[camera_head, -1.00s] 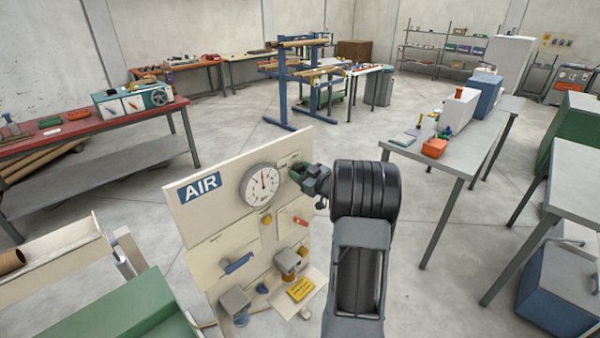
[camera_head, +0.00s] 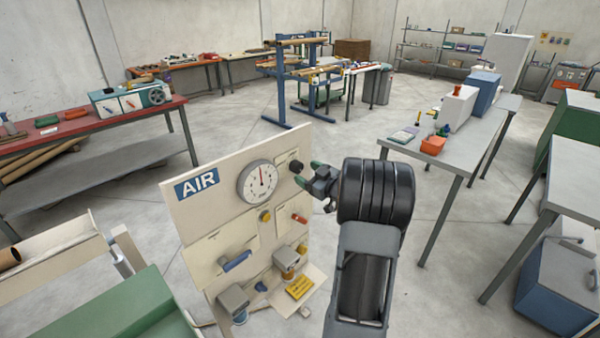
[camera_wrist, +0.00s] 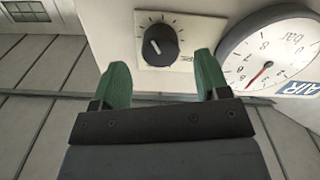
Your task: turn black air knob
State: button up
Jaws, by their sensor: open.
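The black air knob (camera_head: 296,166) sits at the upper right of the cream AIR panel (camera_head: 215,225), to the right of the round gauge (camera_head: 257,183). In the wrist view the knob (camera_wrist: 160,45) is round and ridged, on a square plate, with a white pointer line tilted to the upper left. My gripper (camera_head: 314,178) is just right of the knob. In the wrist view its green fingertips (camera_wrist: 160,75) are spread, with the knob ahead, in the gap between them. The fingers appear apart from the knob.
In the wrist view the gauge (camera_wrist: 270,55) is close beside the right finger. Floor is open behind the panel.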

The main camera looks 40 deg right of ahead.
jog(key=s+d+b, duration=0.1)
jog(key=s, duration=0.8)
jog(key=shift+s+d, duration=0.25)
jog(key=shift+d, duration=0.1)
jog(key=s+d+f+m+g+h, duration=0.4)
jog(key=d+f+m+g+h, duration=0.25)
jog(key=d+h, duration=0.3)
jog(key=s+a+r+g+y, duration=0.1)
jog(key=s+a+g+y, duration=0.1)
jog(key=a, duration=1.1)
jog(key=s+a+r+n+g+y, duration=0.1)
jog(key=s+a+g+y, duration=0.1)
jog(key=a, duration=1.1)
jog(key=s+a+r+g+y, duration=0.1)
jog(key=s+a+g+y, duration=0.1)
jog(key=a, duration=1.1)
jog(key=shift+s+r+g, duration=0.4)
jog(key=shift+s+g, duration=0.25)
jog(key=shift+s, duration=0.35)
